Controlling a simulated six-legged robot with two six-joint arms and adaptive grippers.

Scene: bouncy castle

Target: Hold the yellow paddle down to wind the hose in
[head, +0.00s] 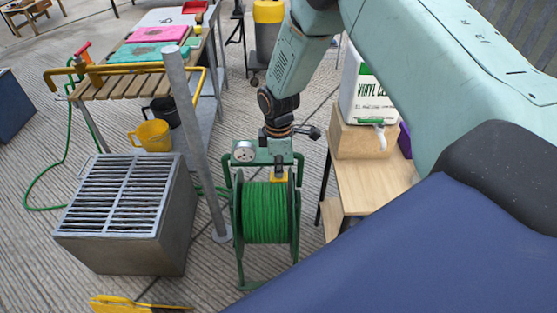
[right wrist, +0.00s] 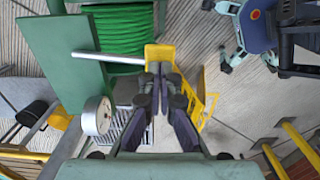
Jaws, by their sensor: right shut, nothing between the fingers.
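The hose reel holds a green hose (head: 265,212) wound in a thick bundle between green side frames. The yellow paddle (head: 279,176) sits at the top front of the reel; in the right wrist view the paddle (right wrist: 158,53) is at the end of a silver rod (right wrist: 110,55). My right gripper (right wrist: 160,70) is shut and empty, its fingertips right at the paddle's edge. I cannot tell whether they press on it. In the head view its fingers (head: 279,163) are small and partly hidden, just above the paddle. My left gripper is not in view.
A round white gauge (head: 244,152) is beside the gripper on the reel's green top. A grey post (head: 197,140) and a slatted metal box (head: 125,210) stand left. A wooden table (head: 370,184) with a vinyl cleaner container (head: 365,88) stands right.

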